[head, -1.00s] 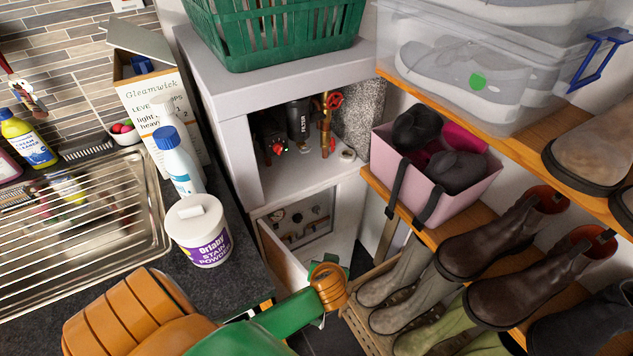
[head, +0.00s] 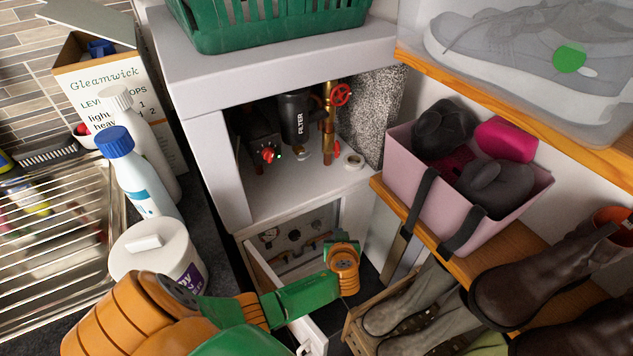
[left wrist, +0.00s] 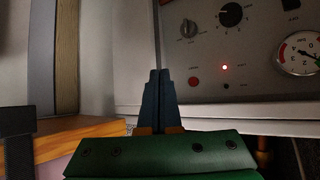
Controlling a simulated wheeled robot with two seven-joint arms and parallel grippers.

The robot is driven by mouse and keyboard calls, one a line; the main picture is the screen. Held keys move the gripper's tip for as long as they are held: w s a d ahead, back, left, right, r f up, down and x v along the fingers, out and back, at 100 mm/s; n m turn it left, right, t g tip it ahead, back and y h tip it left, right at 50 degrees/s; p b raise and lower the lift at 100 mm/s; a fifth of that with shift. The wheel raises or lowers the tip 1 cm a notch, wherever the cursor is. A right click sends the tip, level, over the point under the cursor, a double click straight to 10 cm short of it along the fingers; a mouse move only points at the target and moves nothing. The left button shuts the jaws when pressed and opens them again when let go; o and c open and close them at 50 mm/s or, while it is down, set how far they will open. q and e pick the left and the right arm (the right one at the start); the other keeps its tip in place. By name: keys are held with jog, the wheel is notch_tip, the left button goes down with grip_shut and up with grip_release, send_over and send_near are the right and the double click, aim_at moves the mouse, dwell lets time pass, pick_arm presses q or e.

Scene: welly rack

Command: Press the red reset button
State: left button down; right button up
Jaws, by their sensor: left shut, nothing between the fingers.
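A small round red button (left wrist: 194,82) sits on a grey control panel (left wrist: 262,86) in the left wrist view. A lit red lamp (left wrist: 225,67) is just to its right. My left gripper (left wrist: 160,72) is shut and empty; its tips appear left of the button, with a gap between them in the picture. I cannot tell how far the tips are from the panel. In the head view the panel (head: 318,229) shows inside the open lower cupboard, too small to pick out the button. My left arm reaches toward it there, its fingers hidden.
An open cupboard door (head: 285,295) stands near my arm. A shelf with a pink basket (head: 415,185) and boots (head: 520,275) is to the right. A white tub (head: 155,255) stands on the left worktop.

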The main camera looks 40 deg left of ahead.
pick_arm(q)
jog(key=w+a+b, duration=0.1)
jog(key=w+a, duration=0.2)
jog(key=a, duration=0.5)
jog(key=shift+w, duration=0.25)
jog(key=shift+a+f+b, duration=0.1)
jog(key=shift+a+b, duration=0.05)
jog(key=shift+b, duration=0.15)
dwell(1.5)
jog(key=shift+w+a, duration=0.15)
jog(key=shift+a, duration=0.15)
jog(key=shift+w+a, duration=0.1)
jog(key=shift+a, duration=0.05)
dwell(0.4)
jog(key=shift+w+a+r, duration=0.2)
jog(key=shift+a+r, duration=0.05)
jog(key=shift+r, duration=0.25)
dwell(0.5)
jog(key=shift+d, duration=0.15)
jog(key=shift+f, duration=0.25)
